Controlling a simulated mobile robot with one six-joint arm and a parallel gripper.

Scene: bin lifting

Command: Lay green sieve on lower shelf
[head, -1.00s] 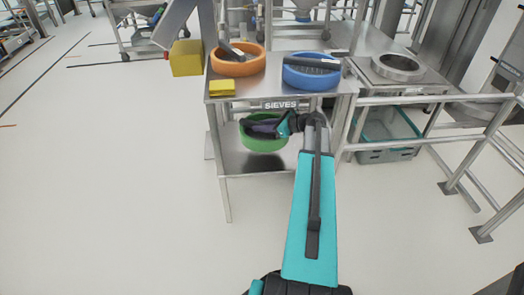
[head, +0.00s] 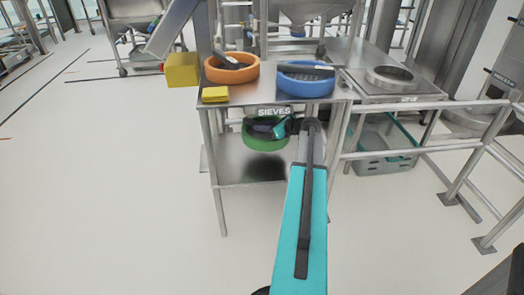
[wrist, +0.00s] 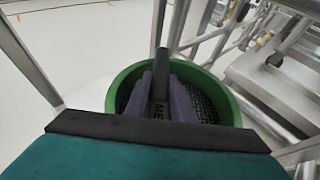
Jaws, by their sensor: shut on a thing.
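The green sieve (head: 266,142) is a round ring with a dark mesh, seen between the two levels of the steel shelf unit. It is above the lower shelf (head: 235,165), and a dark patch shows on the shelf below it. My gripper (head: 268,128) is shut on the sieve and reaches in under the top shelf. In the wrist view the green sieve (wrist: 226,97) lies beyond my gripper (wrist: 162,95), whose dark jaws cover part of the mesh.
The top shelf (head: 245,95) carries an orange sieve (head: 231,68), a blue sieve (head: 305,79) and a yellow block (head: 215,94). A sign reading SIEVES (head: 274,112) hangs at its front edge. Metal railings (head: 430,145) stand to the right. The left floor is clear.

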